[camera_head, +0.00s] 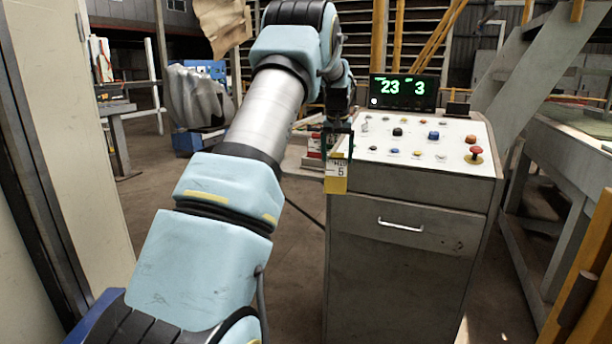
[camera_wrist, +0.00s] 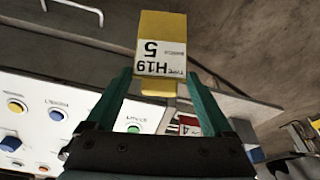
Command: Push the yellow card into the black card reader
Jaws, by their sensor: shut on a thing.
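The yellow card (camera_head: 336,184) has a white label with black print, including a 5. It hangs at the left front corner of the console. In the wrist view the card (camera_wrist: 162,30) projects beyond the fingertips, its narrow yellow tab between the green fingers. My gripper (camera_head: 338,146) is shut on the card; in the wrist view the gripper (camera_wrist: 158,82) shows its two fingers either side of the tab. A small black box (camera_head: 457,109), possibly the card reader, sits at the console's back right; I cannot tell for sure, and no slot is visible.
The grey console (camera_head: 405,260) has a white sloped panel with several buttons, including a red mushroom button (camera_head: 475,153). A black display (camera_head: 402,92) with green digits stands at its back. A red and white item (camera_wrist: 188,126) lies below the fingers. Open floor lies left of the console.

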